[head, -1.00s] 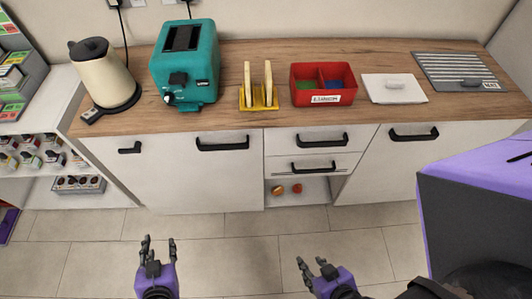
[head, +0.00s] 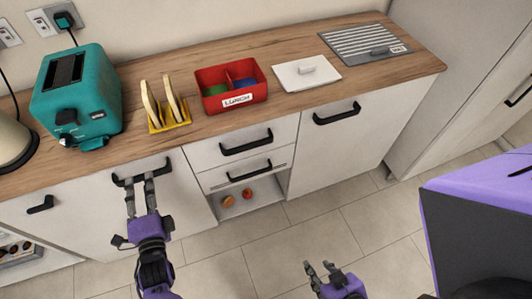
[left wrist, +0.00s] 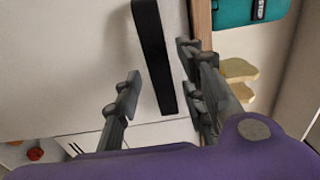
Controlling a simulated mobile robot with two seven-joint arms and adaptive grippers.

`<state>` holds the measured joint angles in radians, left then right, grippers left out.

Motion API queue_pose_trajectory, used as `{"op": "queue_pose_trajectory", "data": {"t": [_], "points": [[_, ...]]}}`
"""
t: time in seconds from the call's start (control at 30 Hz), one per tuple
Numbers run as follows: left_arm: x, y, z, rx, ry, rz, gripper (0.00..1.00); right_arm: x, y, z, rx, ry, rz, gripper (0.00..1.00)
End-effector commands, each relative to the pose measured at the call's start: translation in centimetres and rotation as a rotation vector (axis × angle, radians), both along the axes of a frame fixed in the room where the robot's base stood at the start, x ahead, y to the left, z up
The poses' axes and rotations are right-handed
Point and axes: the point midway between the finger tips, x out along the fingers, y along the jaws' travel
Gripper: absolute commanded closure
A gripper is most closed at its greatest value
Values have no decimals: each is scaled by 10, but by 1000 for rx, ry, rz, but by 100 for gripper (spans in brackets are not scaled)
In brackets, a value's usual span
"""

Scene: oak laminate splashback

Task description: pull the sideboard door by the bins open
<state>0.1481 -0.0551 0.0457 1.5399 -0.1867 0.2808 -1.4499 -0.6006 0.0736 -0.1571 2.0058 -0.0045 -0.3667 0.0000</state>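The white sideboard door (head: 188,205) below the toaster and toast rack is closed. Its black bar handle (head: 163,165) is near the top edge. My left gripper (head: 140,186) is at this handle, fingers pointing up at it. In the left wrist view the handle (left wrist: 153,55) passes between the parted fingers (left wrist: 160,90), with gaps visible on both sides. My right gripper (head: 319,270) is low over the floor, away from the furniture, with its fingers apart and empty.
On the wooden top stand a teal toaster (head: 77,98), a yellow toast rack (head: 170,122), a red lunch box (head: 230,100) and a white lidded item (head: 303,73). Drawers (head: 232,148) and another door (head: 345,140) are to the right. The tiled floor in front is clear.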

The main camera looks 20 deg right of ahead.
Motion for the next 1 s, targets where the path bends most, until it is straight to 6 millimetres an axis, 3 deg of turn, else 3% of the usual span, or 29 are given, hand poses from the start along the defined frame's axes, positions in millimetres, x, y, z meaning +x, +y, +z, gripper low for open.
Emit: {"op": "queue_pose_trajectory", "data": {"t": [0.23, 0.6, 0.9, 1.0], "points": [[34, -1, 1, -2, -1, 0, 62, 3, -1, 2, -1, -4, 0, 67], [40, -1, 0, -2, 1, 1, 62, 2, -2, 1, -3, -2, 2, 67], [40, -1, 0, -2, 2, 1, 100, 2, -2, 1, -3, -2, 2, 67], [40, -1, 0, -2, 2, 1, 100, 2, -2, 1, -3, -2, 2, 67]]}}
